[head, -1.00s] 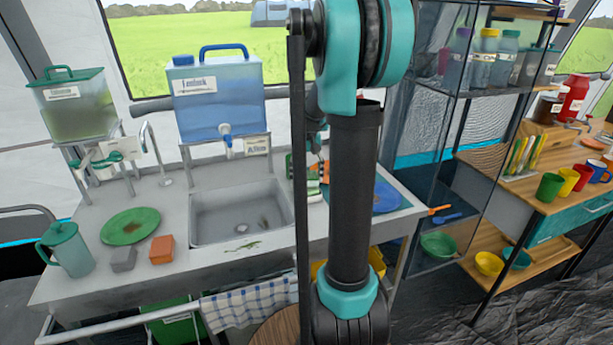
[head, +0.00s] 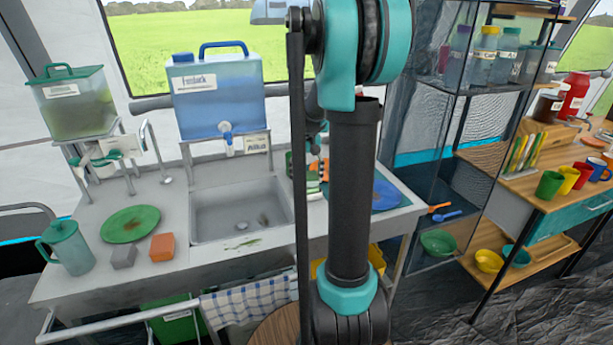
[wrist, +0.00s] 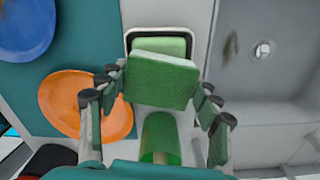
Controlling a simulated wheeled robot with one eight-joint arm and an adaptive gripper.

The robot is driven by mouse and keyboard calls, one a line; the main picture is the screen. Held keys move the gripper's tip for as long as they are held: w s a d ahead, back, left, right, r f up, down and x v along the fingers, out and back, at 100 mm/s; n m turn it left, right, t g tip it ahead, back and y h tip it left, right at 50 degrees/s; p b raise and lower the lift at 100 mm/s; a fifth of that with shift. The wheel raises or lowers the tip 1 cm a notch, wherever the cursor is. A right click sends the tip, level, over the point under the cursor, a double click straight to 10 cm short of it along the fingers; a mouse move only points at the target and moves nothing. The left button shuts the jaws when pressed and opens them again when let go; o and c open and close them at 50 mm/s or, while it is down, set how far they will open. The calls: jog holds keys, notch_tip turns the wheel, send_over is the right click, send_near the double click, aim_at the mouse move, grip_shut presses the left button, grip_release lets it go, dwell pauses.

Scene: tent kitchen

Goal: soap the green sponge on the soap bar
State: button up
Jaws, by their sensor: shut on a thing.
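The green sponge (wrist: 160,82), a block with a paler upper edge, is between the fingers of my gripper (wrist: 159,84) in the wrist view. My gripper is shut on it. Behind the sponge, a light-rimmed dish with a dark inner edge (wrist: 128,42) holds a green block, which looks like the soap bar (wrist: 176,46). The sponge overlaps the near part of the dish and bar, so I cannot tell whether it touches the bar. In the head view my arm largely hides this spot, right of the sink.
The sink basin (wrist: 265,75) lies right of the dish in the wrist view. An orange plate (wrist: 70,100) and a blue plate (wrist: 25,22) lie to the left. A green cylinder (wrist: 160,138) stands close below the sponge. A blue water container (head: 218,95) stands behind the sink.

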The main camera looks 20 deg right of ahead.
aim_at(306, 176)
jog(key=shift+o, duration=0.2)
jog(key=shift+f, duration=0.45)
dwell(1.0)
jog(key=shift+r, duration=3.55)
jog(key=shift+c, duration=0.2)
